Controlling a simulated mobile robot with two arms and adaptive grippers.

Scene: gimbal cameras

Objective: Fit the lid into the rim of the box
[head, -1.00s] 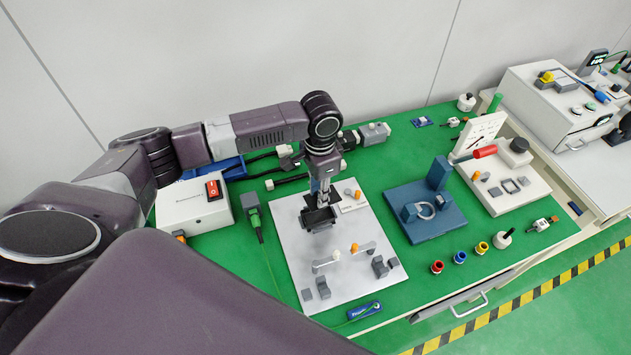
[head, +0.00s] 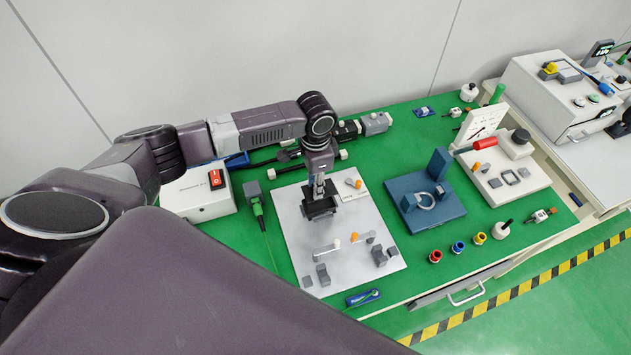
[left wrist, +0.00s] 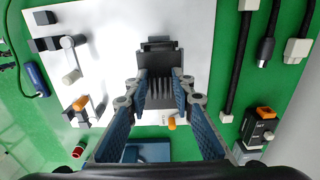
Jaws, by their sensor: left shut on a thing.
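My left gripper (head: 318,203) is over the upper left part of a pale grey plate (head: 295,255) on the green bench. In the left wrist view its blue-padded fingers (left wrist: 160,88) close in on a dark grey piece with parallel ribs (left wrist: 160,96). The gripper is shut on this piece, which I take to be the lid. A darker block-like edge (left wrist: 158,45) shows just beyond the fingertips; it may be the box. I cannot tell whether lid and box touch, as the fingers hide the contact. My right gripper is not in view.
Small grey blocks (head: 380,256) and a lever with an orange knob (head: 354,237) stand on the plate's near half. A blue fixture (head: 430,205) stands to the right, a white switch box (head: 197,196) to the left. Black cables (left wrist: 237,60) lie beside the plate.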

